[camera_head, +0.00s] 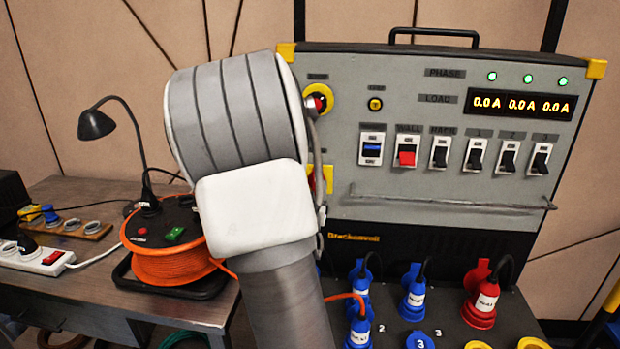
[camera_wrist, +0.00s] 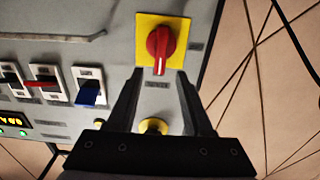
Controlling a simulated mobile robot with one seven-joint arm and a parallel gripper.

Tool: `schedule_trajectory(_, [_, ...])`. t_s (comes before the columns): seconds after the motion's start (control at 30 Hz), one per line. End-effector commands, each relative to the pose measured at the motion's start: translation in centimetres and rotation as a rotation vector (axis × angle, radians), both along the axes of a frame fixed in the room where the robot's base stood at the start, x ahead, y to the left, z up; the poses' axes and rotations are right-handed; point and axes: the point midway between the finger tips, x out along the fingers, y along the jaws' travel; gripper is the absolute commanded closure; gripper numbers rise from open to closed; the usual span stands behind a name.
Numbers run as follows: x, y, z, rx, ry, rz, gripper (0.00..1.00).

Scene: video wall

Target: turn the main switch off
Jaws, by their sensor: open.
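The main switch (camera_wrist: 160,45) is a red rotary knob on a square yellow plate, seen in the upper middle of the wrist view. Its grip lies about upright in that picture. In the head view only an edge of its yellow plate (camera_head: 328,179) shows beside my arm. My gripper (camera_wrist: 161,74) is open, with one finger on each side just below the knob in the wrist view. I cannot tell whether the fingertips touch the plate. My arm hides most of the gripper in the head view.
Right of the switch are a blue rocker (camera_head: 371,148), a red rocker (camera_head: 406,152) and several black ones. A red button on a yellow ring (camera_head: 318,103) is above it. A rail (camera_head: 450,202) crosses below the rockers. An orange cable reel (camera_head: 170,260) stands left.

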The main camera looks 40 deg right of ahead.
Motion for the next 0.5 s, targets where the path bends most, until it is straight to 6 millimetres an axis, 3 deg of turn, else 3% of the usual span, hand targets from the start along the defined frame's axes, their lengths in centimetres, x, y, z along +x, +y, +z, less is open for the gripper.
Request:
schedule_trajectory(0.2, [1.9, -2.4, -0.1, -0.001, 0.002, -0.001, 0.49])
schedule_trajectory(0.5, [2.6, -3.3, 0.0, 0.0, 0.0, -0.001, 0.49])
